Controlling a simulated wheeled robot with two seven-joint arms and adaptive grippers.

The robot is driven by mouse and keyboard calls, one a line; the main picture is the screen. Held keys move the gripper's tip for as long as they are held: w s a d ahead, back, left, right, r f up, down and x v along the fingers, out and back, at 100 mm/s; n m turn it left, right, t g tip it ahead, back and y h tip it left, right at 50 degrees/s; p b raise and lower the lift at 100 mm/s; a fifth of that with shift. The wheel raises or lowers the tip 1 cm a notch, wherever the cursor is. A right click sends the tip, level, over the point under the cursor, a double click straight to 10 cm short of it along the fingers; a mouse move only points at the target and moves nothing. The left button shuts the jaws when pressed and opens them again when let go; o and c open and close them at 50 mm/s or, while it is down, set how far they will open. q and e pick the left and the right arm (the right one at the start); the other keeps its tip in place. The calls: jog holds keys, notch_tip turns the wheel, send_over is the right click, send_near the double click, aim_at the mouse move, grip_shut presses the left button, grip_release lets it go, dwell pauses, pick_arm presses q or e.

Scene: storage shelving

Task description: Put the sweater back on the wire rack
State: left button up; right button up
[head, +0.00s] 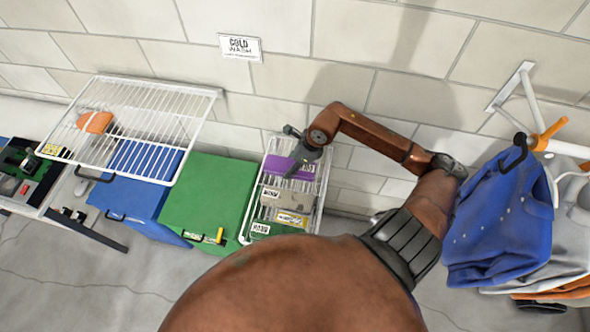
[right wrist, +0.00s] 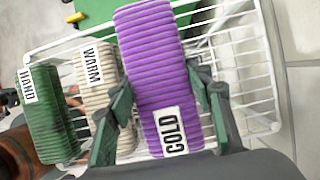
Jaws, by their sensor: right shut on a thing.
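A ribbed purple knit piece with a COLD label (head: 277,164), which looks like the folded sweater, is at the far end of a narrow white wire rack (head: 246,222). My right gripper (head: 297,168) is over it. In the right wrist view its fingers (right wrist: 160,105) are on either side of the purple sweater (right wrist: 148,60), shut on it. I cannot tell whether the sweater touches the rack's floor. Beside it in the rack are a beige WARM piece (right wrist: 95,75) and a green HAND piece (right wrist: 48,115). My left gripper is not in view.
A white wire shelf (head: 170,95) with an orange folded item (head: 95,122) is at left, above a blue box (head: 150,195). A green box (head: 205,195) stands left of the rack. Blue clothing (head: 500,215) hangs at right.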

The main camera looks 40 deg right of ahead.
jog(key=shift+d+f, duration=0.65)
jog(key=shift+f, duration=0.15)
jog(key=shift+d+f, duration=0.15)
jog(key=shift+f, duration=0.75)
jog(key=shift+d+f, duration=0.1)
jog(key=shift+f, duration=0.8)
jog(key=o, duration=1.4)
jog(key=shift+f, duration=0.1)
jog(key=v, duration=1.2)
